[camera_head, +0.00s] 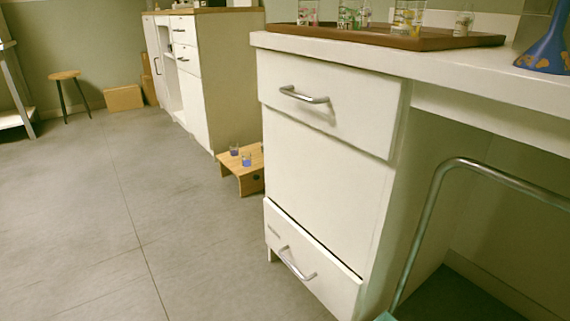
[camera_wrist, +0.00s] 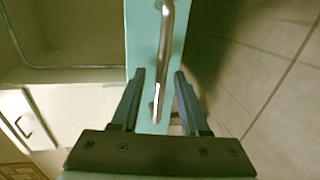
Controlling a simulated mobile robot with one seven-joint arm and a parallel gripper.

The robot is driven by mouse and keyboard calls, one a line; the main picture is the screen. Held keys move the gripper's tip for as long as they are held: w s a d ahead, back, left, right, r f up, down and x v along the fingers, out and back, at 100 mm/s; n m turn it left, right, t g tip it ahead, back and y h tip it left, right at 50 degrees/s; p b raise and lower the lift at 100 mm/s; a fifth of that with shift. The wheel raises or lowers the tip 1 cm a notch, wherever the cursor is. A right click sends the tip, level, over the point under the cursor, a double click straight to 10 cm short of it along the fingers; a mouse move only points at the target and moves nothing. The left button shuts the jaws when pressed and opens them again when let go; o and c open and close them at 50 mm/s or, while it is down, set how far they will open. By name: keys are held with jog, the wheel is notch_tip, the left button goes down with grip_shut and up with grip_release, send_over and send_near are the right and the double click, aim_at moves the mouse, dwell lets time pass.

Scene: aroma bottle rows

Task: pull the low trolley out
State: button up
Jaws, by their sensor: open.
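The low trolley shows in the head view only as a teal corner (camera_head: 385,316) at the bottom edge and a bent metal tube (camera_head: 424,225) rising from it under the counter. In the wrist view its teal panel (camera_wrist: 140,35) runs down from the top edge, with a metal bar handle (camera_wrist: 166,55) along it. My gripper (camera_wrist: 160,73) is open, its two dark fingers on either side of the handle with gaps showing. Whether a finger touches the bar I cannot tell. My gripper is outside the head view.
A white cabinet (camera_head: 325,165) with a slightly open bottom drawer (camera_head: 310,278) stands left of the trolley. The counter above bears a brown tray (camera_head: 390,38) of glassware and a blue flask (camera_head: 548,52). A small wooden stool (camera_head: 250,180) bears cups.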

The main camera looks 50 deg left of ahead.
jog(key=p+v, duration=0.1)
jog(key=v, duration=1.2)
jog(key=shift+p, duration=0.4)
jog(key=shift+s, duration=0.1)
